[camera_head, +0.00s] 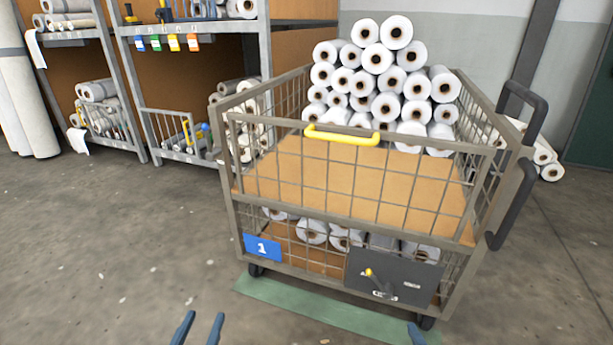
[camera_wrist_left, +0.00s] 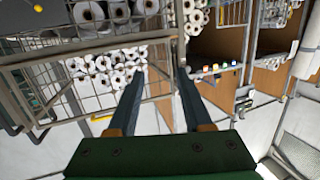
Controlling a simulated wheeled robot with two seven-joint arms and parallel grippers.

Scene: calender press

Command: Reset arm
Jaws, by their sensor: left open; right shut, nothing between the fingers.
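My left gripper (camera_head: 205,316) shows at the bottom of the head view as two blue fingers held apart, over the floor in front and to the left of the cart. In the left wrist view its fingers (camera_wrist_left: 160,74) are spread with nothing held between them. My right gripper (camera_head: 416,334) shows only as a blue tip at the bottom edge, in front of the cart's lower right; it is shut and empty. The wire-sided cart (camera_head: 350,128) stands ahead, with a yellow handle (camera_head: 342,134) on its front gate. It also shows in the left wrist view (camera_wrist_left: 92,60).
White rolls (camera_head: 380,58) are piled at the back of the cart's upper shelf; more lie below. A blue "1" sign (camera_head: 262,247) and a dark latch plate (camera_head: 393,277) are on its front. Shelving (camera_head: 200,25) stands at the back left. The floor (camera_head: 110,240) at left is clear.

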